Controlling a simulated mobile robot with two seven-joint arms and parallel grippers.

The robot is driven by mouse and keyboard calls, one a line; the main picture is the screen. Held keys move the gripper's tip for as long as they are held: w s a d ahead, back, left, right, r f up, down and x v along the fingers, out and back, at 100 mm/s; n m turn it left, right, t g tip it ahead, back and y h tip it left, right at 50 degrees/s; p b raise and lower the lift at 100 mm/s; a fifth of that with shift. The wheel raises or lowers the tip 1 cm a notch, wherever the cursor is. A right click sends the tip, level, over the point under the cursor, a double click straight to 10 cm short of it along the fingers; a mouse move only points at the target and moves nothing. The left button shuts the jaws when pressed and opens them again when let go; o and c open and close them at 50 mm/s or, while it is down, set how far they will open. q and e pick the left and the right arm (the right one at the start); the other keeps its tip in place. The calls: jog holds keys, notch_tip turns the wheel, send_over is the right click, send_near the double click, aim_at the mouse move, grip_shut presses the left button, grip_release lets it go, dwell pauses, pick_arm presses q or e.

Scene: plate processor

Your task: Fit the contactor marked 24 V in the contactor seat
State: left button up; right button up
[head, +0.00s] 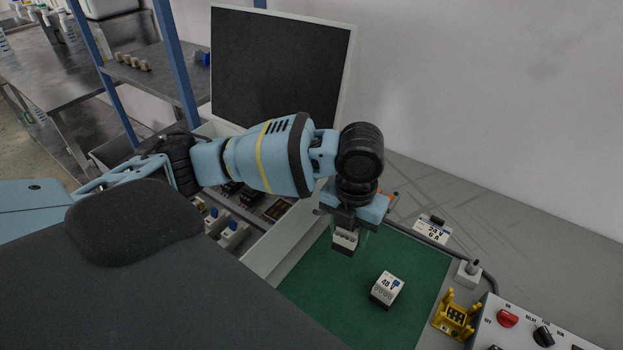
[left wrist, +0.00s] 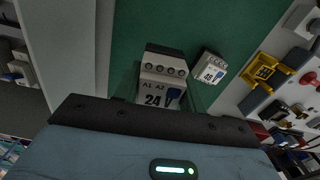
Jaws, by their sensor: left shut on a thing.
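My left gripper (head: 346,228) is shut on the contactor marked 24 V (head: 344,241) and holds it over the green mat. In the left wrist view the held contactor (left wrist: 160,76) shows its A1 A2 terminals and large 24 V marking. A yellow seat (head: 456,317), apparently the contactor seat, stands right of the mat, apart from the held contactor; it also shows in the left wrist view (left wrist: 264,72). A second contactor marked 48 V (head: 387,289) lies on the mat between them, also seen in the left wrist view (left wrist: 209,71). My right gripper is out of view.
The green mat (head: 320,285) is otherwise mostly clear. A 24 V 6 A unit (head: 432,231) and a white socket with a cable (head: 467,273) stand behind the seat. A control panel (head: 525,325) with a red knob is at right. A dark screen (head: 280,65) stands behind my arm.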

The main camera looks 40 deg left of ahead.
aim_at(340, 238)
pick_arm(q)
jog(key=n, duration=0.5)
jog(key=shift+s+r, duration=0.2)
jog(key=shift+s, duration=0.15)
jog(key=n, duration=0.3)
jog(key=shift+s+r, duration=0.1)
jog(key=shift+s, duration=0.1)
jog(key=n, duration=0.5)
jog(key=shift+s+a+r+n, duration=0.1)
jog(key=shift+s+r+n, duration=0.1)
jog(key=shift+s+n, duration=0.15)
jog(key=n, duration=0.3)
jog(key=shift+s+r, duration=0.1)
jog(key=shift+s, duration=0.2)
jog(key=n, duration=0.4)
jog(key=shift+s+r, duration=0.15)
jog(key=shift+s, duration=0.1)
jog(key=n, duration=0.4)
jog(key=s+n, duration=0.1)
jog(key=n, duration=0.4)
jog(key=s+n, duration=0.1)
jog(key=n, duration=0.3)
jog(key=shift+a+r+n, duration=0.15)
jog(key=shift+r+n, duration=0.2)
jog(key=shift+r, duration=0.1)
